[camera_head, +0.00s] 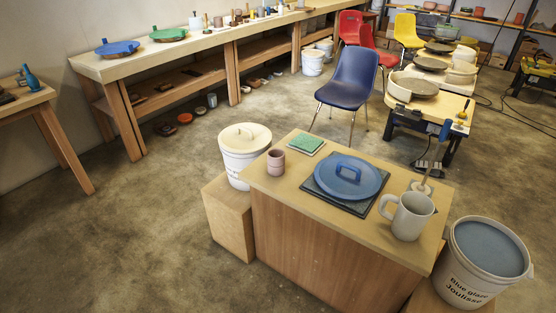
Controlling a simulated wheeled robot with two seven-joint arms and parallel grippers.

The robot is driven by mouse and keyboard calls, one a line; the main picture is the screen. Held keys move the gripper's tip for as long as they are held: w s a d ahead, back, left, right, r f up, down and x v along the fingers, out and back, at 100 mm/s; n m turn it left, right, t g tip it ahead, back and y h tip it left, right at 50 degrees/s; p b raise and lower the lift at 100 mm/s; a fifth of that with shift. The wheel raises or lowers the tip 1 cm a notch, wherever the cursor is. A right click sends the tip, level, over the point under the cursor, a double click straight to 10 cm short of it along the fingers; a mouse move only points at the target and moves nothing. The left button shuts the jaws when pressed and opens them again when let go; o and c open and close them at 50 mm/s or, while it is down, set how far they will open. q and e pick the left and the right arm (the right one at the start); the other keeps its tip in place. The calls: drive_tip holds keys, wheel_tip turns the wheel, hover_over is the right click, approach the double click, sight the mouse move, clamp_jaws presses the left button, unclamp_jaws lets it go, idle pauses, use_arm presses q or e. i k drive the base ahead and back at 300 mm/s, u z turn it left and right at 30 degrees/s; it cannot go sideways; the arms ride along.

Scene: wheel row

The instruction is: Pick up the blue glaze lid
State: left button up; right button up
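The blue glaze lid (341,180) is a round blue disc with a raised blue handle (349,168) on top. It lies flat, handle up, on a dark square mat (313,188) on the wooden cabinet top (275,187). An open bucket labelled "Blue glaze Joulisse" (470,283), full of blue glaze (490,247), stands to the right of the cabinet. Neither of my grippers shows in this view.
On the cabinet top, a grey mug (407,216) stands close right of the lid, with an upright stick tool (430,165) behind it. A pinkish cup (276,162) and green tile (305,144) are left. A lidded white bucket (240,163) stands beside the cabinet. Open floor lies left.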

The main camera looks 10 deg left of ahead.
sight(344, 176)
drive_tip(key=u, duration=0.5)
drive_tip(key=i, duration=1.45)
drive_tip(key=z, duration=0.45)
